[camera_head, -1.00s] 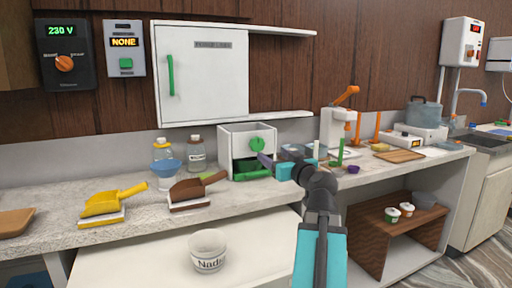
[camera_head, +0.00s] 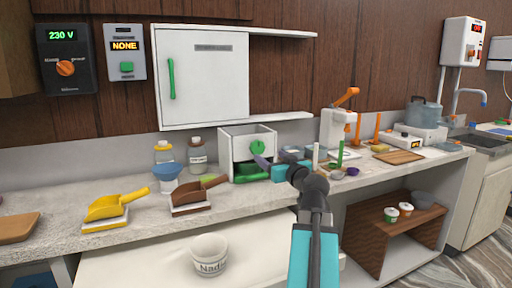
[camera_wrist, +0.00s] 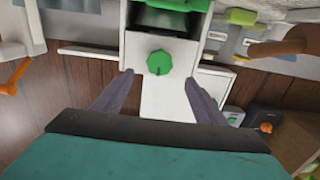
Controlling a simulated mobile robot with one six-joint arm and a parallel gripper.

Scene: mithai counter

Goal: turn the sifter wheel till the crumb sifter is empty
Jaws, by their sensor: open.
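The crumb sifter (camera_head: 225,150) is a white box on the counter with a round green wheel (camera_head: 257,147) on its front. A green tray (camera_head: 250,173) sits low in its opening. My gripper (camera_head: 263,162) is open and empty, its fingers pointing at the sifter just below and in front of the wheel. The fingers look apart from the wheel. I cannot see how much is inside the sifter.
A white labelled tub (camera_head: 209,254) stands in front, lower down. A white press (camera_head: 334,128) and small bowls stand to the right.

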